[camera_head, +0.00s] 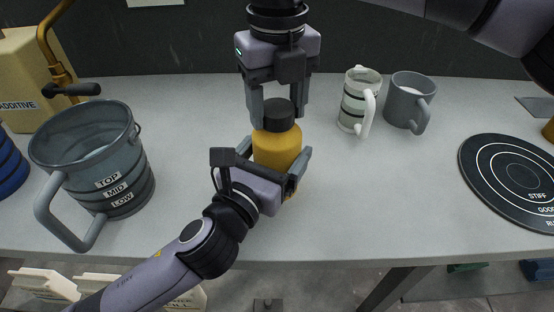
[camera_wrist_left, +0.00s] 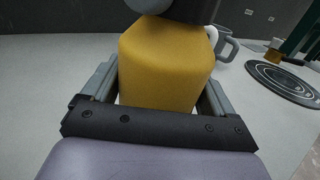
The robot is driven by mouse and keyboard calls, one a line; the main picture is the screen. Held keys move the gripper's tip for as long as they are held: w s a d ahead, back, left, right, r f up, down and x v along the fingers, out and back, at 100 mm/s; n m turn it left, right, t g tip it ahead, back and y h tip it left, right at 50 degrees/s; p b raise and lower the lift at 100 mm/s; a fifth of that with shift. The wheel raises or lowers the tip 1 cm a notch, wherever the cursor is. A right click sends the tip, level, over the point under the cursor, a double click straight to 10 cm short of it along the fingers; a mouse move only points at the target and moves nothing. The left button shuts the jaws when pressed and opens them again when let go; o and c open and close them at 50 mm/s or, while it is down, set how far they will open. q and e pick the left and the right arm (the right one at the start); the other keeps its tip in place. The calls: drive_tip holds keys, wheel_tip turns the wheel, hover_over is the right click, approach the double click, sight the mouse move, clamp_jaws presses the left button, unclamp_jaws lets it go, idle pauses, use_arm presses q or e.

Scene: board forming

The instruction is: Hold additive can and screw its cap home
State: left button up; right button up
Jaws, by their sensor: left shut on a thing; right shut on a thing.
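The yellow additive can (camera_head: 277,149) stands upright near the middle of the bench, with its black cap (camera_head: 278,114) on top. My left gripper (camera_head: 274,160) comes from the front left and is shut around the can's body. In the left wrist view the can (camera_wrist_left: 165,65) fills the space between the two fingers. My right gripper (camera_head: 278,108) points straight down from above, its fingers on either side of the cap and shut on it. I cannot tell from the pictures how far the cap is threaded on.
A grey jug marked TOP, MID, LOW (camera_head: 75,150) stands at left, before a box marked ADDITIVE (camera_head: 28,80). A striped white mug (camera_head: 356,100) and a grey mug (camera_head: 405,102) stand behind right. A black round dial plate (camera_head: 500,205) lies at right. The bench (camera_head: 390,200) is clear between.

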drive_tip(key=m, duration=0.4)
drive_tip(key=shift+m, duration=0.4)
drive_tip(key=m, duration=0.4)
drive_tip(key=shift+m, duration=0.4)
drive_tip(key=o, duration=1.2)
drive_tip(key=shift+o, duration=0.2)
wheel_tip(320, 180, up, 12)
use_arm(q)
drive_tip(key=o, duration=1.8)
drive_tip(key=shift+o, duration=0.2)
drive_tip(key=shift+v, duration=3.55)
